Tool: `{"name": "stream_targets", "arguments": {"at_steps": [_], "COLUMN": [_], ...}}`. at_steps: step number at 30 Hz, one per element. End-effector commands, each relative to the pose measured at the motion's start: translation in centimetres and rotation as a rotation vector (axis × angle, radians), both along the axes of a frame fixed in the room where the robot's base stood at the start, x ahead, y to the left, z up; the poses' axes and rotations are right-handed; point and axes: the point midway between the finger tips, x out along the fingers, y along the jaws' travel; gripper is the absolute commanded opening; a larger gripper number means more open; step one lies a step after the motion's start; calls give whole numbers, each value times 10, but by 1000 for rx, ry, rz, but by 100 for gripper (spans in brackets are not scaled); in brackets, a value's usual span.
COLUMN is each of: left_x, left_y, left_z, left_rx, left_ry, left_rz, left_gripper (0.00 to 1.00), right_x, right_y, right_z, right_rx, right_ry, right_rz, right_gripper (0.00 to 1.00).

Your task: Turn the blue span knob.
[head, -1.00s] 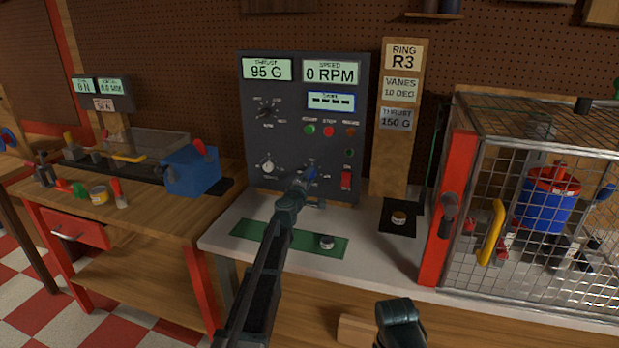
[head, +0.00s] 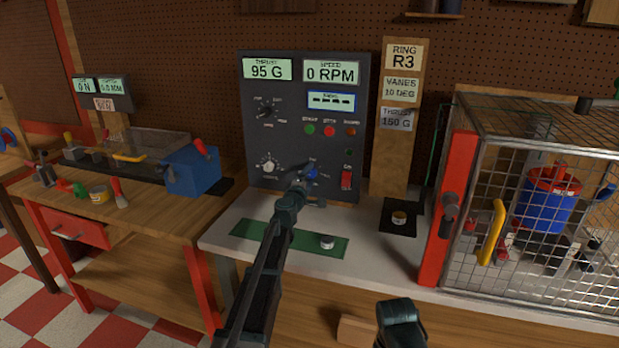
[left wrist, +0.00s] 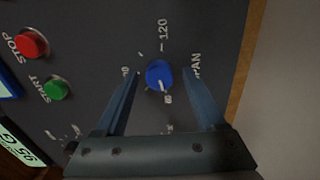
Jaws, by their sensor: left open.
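The blue span knob (head: 312,173) is on the lower right of the dark control panel (head: 330,120). It also shows in the left wrist view (left wrist: 159,75), round, with a pale pointer line toward the bottom of the picture. My left gripper (head: 304,176) is open in front of the panel at this knob. In the left wrist view its two fingers (left wrist: 161,72) stand on either side of the knob, with a gap on each side. I cannot tell how deep the tips reach. Part of my right arm shows at the bottom of the head view; its fingers do not show.
A green start button (left wrist: 56,89) and a red stop button (left wrist: 32,43) are on the panel. A red switch (head: 346,180) is right of the knob. A white knob (head: 268,166) is to its left. A mesh cage (head: 540,220) stands at the right.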

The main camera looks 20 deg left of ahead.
Motion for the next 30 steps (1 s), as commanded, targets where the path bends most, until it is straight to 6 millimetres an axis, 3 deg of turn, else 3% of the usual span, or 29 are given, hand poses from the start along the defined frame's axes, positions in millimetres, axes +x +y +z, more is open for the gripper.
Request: {"name": "stream_targets", "arguments": {"at_steps": [11, 17, 27, 30], "left_x": [-15, -48, -121, -134], "left_y": [0, 1, 3, 5], "left_z": [0, 0, 0, 0], "left_rx": [1, 1, 0, 0], "left_ry": [0, 0, 0, 0], "left_rz": [0, 1, 1, 1], "left_gripper": [72, 72, 72, 72], "right_x": [0, 0, 0, 0], "right_y": [0, 0, 0, 0], "right_z": [0, 0, 0, 0], "right_rx": [0, 0, 0, 0], "right_ry": [0, 0, 0, 0], "right_rz": [0, 0, 0, 0], "right_gripper": [0, 0, 0, 0]}}
